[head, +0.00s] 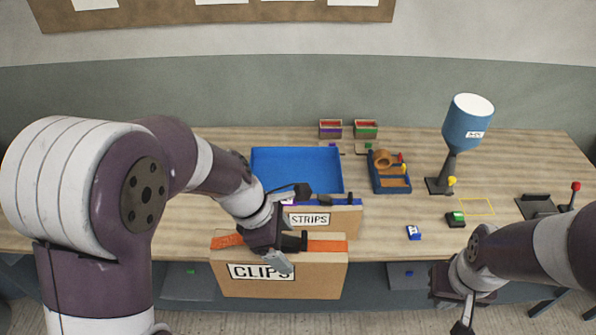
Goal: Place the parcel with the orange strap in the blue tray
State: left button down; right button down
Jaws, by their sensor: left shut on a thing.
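The parcel with the orange strap (325,272) is a cardboard box labelled CLIPS, with orange along its top. It shows at the front edge of the table, overlapping that edge. My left gripper (284,254) is shut on it from above, one finger in front of its face; the gripper hides part of the label and strap. The blue tray (297,168) lies flat behind, further back on the table, and looks empty. My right gripper (462,312) is at the lower right, in front of the table, apart from the parcels; its jaws are unclear.
A second box labelled STRIPS (341,221), with a blue strap, stands between the held parcel and the tray. Right of the tray are a blue organiser (391,187), a blue hopper (466,125) and small blocks. Two small bins (365,130) stand at the back.

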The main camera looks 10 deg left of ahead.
aim_at(296, 180)
jog(key=i, duration=1.65)
